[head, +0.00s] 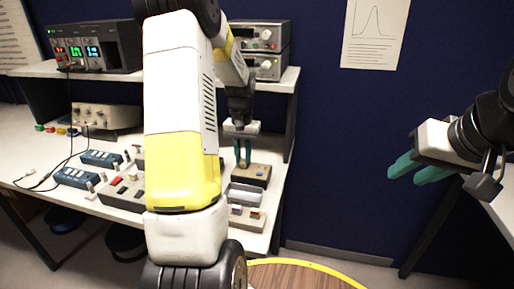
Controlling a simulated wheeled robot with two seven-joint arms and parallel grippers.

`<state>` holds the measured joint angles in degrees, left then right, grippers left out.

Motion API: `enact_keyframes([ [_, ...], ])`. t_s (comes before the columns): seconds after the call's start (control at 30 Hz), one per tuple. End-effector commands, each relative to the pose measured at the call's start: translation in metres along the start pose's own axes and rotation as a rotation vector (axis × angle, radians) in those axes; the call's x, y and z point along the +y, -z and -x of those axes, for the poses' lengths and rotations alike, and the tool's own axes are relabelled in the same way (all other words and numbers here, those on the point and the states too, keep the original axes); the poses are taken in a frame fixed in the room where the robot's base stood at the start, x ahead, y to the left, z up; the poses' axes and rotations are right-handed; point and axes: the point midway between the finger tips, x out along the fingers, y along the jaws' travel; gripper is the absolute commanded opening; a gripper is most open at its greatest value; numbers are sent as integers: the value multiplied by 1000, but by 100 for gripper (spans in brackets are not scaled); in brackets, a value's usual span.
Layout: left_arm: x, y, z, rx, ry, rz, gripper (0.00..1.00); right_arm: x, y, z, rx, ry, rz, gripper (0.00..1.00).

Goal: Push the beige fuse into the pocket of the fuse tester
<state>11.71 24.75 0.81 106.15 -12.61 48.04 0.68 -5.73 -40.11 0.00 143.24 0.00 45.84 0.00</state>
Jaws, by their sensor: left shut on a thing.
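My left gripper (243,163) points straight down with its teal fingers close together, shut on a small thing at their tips. It looks like the beige fuse, but it is too small and too covered to make out clearly. The fingertips are at a dark box with a tan top (256,172), which looks like the fuse tester. Its pocket cannot be seen, and I cannot tell whether the fuse touches it. My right gripper (402,176) is off to the right, away from the bench, its teal fingers apart and empty.
A tray with coloured pieces (246,216) and a grey block (246,195) sit in front of the dark box. A shelf (290,78) with instruments is above. My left arm hides the bench's middle.

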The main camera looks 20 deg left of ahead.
Motion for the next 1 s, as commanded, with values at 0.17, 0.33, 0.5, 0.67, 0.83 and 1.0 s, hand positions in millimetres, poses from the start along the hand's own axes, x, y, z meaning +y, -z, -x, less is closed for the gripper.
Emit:
enact_keyframes([
  [0.17,0,0,-5,-1,0,0,0,0,0,0,0,0,0,36],
  [0.33,0,0,-9,0,0,0,0,0,0,0,0,0,0,36],
  [0.5,0,0,-14,-1,0,0,0,0,0,0,0,0,0,36],
  [0.67,0,0,-18,-1,0,0,0,0,0,0,0,0,0,36],
  [0.83,0,0,-18,-1,0,0,46,0,0,0,0,0,0,36],
  [1.0,0,0,-18,0,0,0,46,0,0,0,0,0,0,36],
])
